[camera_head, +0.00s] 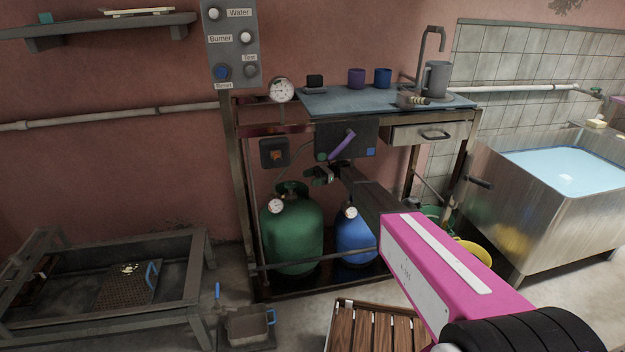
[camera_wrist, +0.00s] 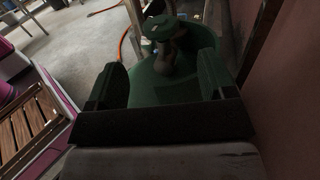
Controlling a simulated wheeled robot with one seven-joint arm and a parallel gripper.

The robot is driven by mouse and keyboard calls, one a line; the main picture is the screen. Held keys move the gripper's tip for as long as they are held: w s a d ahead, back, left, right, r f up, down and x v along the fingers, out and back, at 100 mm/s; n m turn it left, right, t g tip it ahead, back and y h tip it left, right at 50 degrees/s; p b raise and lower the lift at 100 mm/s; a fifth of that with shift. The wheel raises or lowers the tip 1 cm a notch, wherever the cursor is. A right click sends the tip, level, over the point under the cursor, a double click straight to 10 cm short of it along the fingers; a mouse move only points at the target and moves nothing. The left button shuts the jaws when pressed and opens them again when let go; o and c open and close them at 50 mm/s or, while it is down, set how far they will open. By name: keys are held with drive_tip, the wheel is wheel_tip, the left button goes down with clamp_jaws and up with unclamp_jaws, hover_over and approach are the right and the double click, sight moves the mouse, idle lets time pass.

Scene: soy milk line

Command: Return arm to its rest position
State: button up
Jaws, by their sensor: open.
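My arm, pink and black, reaches from the lower right of the head view toward the workbench. My gripper (camera_head: 325,174) is in front of the bench frame, below the dark box with the purple lever (camera_head: 342,144). In the wrist view my gripper (camera_wrist: 162,88) has its two fingers spread apart with nothing held between them. The green gas cylinder (camera_wrist: 172,72) shows beyond and between the fingers. In the head view the green cylinder (camera_head: 291,232) stands under the bench, below and left of my gripper. I cannot tell the exact gap between gripper and cylinder.
The bench top (camera_head: 345,101) carries cups and a tap. A blue cylinder (camera_head: 355,238) stands under it. A control panel (camera_head: 232,45) hangs at upper left. A steel water tank (camera_head: 520,205) is at right, a wooden slatted stool (camera_head: 372,325) in front. Some floor at lower left is open.

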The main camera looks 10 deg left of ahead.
drive_tip(key=w+d+r+m+t+y, duration=0.1)
drive_tip(key=w+d+r+m+t, duration=0.25)
drive_tip(key=d+m+t, duration=0.65)
drive_tip(key=w+d+r+m+t+y, duration=0.15)
drive_tip(key=d+r+m+t, duration=0.3)
drive_tip(key=m+t, duration=0.95)
drive_tip(key=s+d+f+m+t+h, duration=0.1)
drive_tip(key=s+d+m+h, duration=0.1)
drive_tip(key=d+m+h, duration=0.65)
drive_tip(key=s+d+f+m+t+h, duration=0.1)
drive_tip(key=s+d+m+h, duration=0.3)
drive_tip(key=d+m, duration=0.6)
drive_tip(key=s+d+f+m+g+h, duration=0.4)
drive_tip(key=s+d+m+g+h, duration=0.2)
drive_tip(key=s+d+m, duration=0.45)
drive_tip(key=s+f+m+g+y, duration=0.1)
drive_tip(key=s+m+g, duration=0.7)
drive_tip(key=s, duration=1.6)
drive_tip(key=shift+d+f+m+y, duration=0.15)
drive_tip(key=shift+f+m+y, duration=0.2)
drive_tip(key=shift+m+y, duration=0.2)
